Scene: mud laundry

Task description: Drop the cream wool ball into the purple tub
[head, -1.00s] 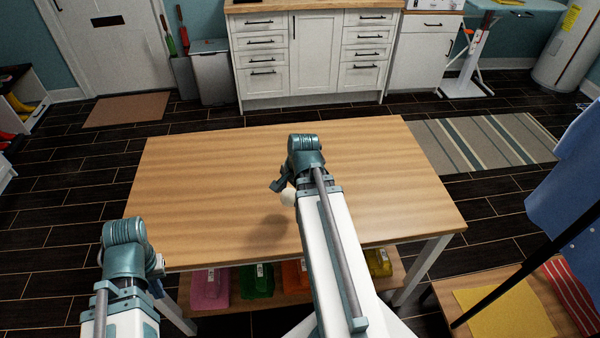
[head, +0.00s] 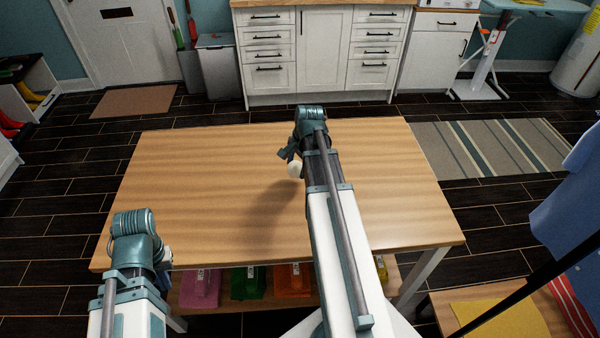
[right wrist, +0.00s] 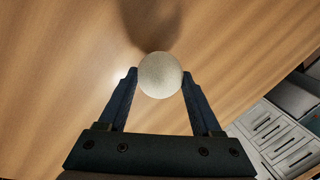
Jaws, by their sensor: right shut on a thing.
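The cream wool ball (right wrist: 160,75) is held between the fingertips of my right gripper (right wrist: 160,80), which is shut on it. In the head view the ball (head: 294,170) shows just left of my right arm, above the wooden table, with a shadow on the tabletop below. My left gripper (head: 164,259) is at the table's front left corner, mostly hidden behind its own wrist; its jaws cannot be made out. A pinkish-magenta tub (head: 200,289) is on the shelf under the table, partly hidden by the tabletop. No clearly purple tub shows.
The wooden tabletop (head: 220,160) is bare. A low bench with a yellow cloth (head: 495,325) is at the right.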

